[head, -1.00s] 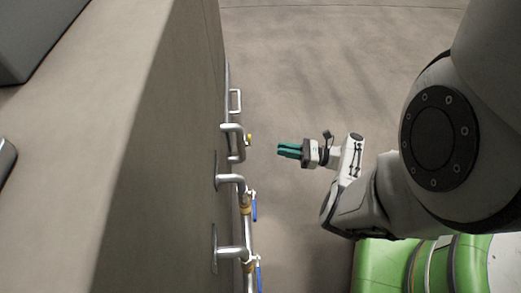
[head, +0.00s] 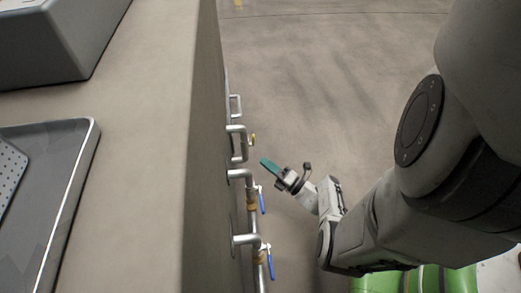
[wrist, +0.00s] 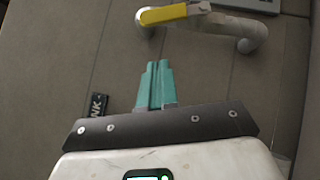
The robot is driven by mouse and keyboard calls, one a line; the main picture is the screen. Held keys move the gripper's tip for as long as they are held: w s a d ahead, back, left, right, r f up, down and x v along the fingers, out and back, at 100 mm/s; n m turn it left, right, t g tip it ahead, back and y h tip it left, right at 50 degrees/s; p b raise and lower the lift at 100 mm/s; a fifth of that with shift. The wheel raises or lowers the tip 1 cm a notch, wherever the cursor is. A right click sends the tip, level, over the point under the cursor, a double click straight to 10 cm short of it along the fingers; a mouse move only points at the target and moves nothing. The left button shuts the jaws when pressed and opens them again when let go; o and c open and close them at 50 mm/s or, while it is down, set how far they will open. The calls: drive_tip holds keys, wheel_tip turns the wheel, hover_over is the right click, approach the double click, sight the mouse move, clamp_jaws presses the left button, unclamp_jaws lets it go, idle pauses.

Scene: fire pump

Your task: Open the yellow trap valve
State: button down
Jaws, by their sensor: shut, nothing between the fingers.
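The yellow trap valve (head: 252,139) shows small in the head view, on a metal pipe (head: 237,129) at the side of the grey wall. In the wrist view its yellow lever (wrist: 163,15) lies nearly level at the top, beside the curved pale pipe (wrist: 240,27). My gripper (head: 266,164) has teal fingers, pressed together and empty. It is to the right of the valve in the head view, apart from it. In the wrist view my gripper (wrist: 155,67) points up toward the lever, with a gap between.
Two blue-handled valves (head: 262,200) (head: 270,262) sit on pipes nearer than the yellow one. The wall top carries a grey tray (head: 75,190) and a grey box (head: 60,40). A black label (wrist: 97,104) shows in the wrist view.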

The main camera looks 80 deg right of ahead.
sight(253, 141)
drive_tip(key=w+d+r+b, duration=0.1)
drive_tip(key=w+d+r, duration=0.1)
drive_tip(key=w+d, duration=0.1)
drive_tip(key=shift+w+d+b, duration=0.4)
drive_tip(key=shift+d, duration=0.35)
drive_tip(key=d+r+m+g+p, duration=0.1)
drive_tip(key=p, duration=0.2)
drive_tip(key=w+d+m+g+p, duration=0.1)
drive_tip(key=p, duration=0.3)
drive_tip(key=shift+r+p, duration=0.3)
drive_tip(key=shift+r, duration=0.1)
drive_tip(key=shift+a, duration=0.1)
